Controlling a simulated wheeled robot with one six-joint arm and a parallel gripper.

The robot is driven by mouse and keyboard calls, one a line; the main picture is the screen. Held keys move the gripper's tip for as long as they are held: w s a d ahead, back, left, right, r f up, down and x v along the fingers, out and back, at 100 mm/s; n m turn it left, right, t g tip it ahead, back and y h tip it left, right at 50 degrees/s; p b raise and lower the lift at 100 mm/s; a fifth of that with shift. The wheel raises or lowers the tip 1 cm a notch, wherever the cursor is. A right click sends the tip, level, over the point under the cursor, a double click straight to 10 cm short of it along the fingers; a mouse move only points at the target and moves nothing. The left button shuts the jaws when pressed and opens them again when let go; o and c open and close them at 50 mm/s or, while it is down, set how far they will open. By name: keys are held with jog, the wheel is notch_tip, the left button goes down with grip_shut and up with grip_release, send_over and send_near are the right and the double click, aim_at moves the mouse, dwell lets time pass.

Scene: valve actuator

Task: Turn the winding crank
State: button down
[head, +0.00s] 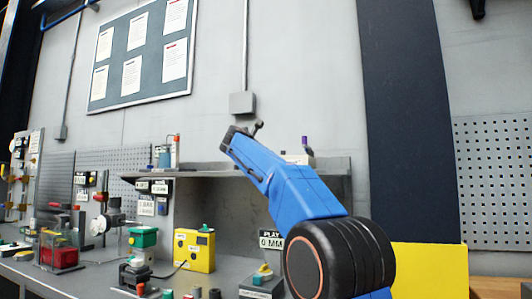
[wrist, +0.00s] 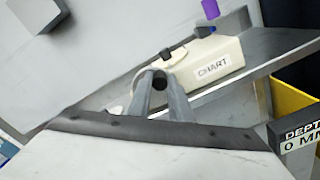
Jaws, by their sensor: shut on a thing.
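A cream box marked CHART (wrist: 228,50) sits on the shelf in the wrist view. In the wrist view my gripper (wrist: 160,84) reaches to the near face of the box, with its two grey fingers close together. A small dark round knob (wrist: 159,79) shows between the fingertips, and the gripper is shut on it. It looks like the handle of the winding crank; the rest of the crank is hidden by the fingers. In the head view a sliver of the cream box (head: 298,159) shows behind my blue arm. My fingertips cannot be made out there.
A purple-topped item (head: 305,144) stands by the box. A grey shelf (wrist: 262,68) runs under it. The workbench below holds a yellow box (head: 194,250), a green-topped device (head: 143,238) and several fixtures. A yellow panel (head: 430,270) stands at the right.

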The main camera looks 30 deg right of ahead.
notch_tip(320, 180, down, 5)
jog(key=w+a+m, duration=0.2)
jog(key=m, duration=2.3)
jog(key=r+m, duration=0.1)
jog(key=m, duration=0.7)
jog(key=w+r+m, duration=0.1)
jog(key=r+m, duration=0.1)
jog(key=m, duration=0.7)
jog(key=w+a+r+m, duration=0.1)
jog(key=r+m, duration=0.1)
jog(key=m, duration=0.6)
jog(key=shift+a+m, duration=0.1)
jog(key=shift+m, duration=0.3)
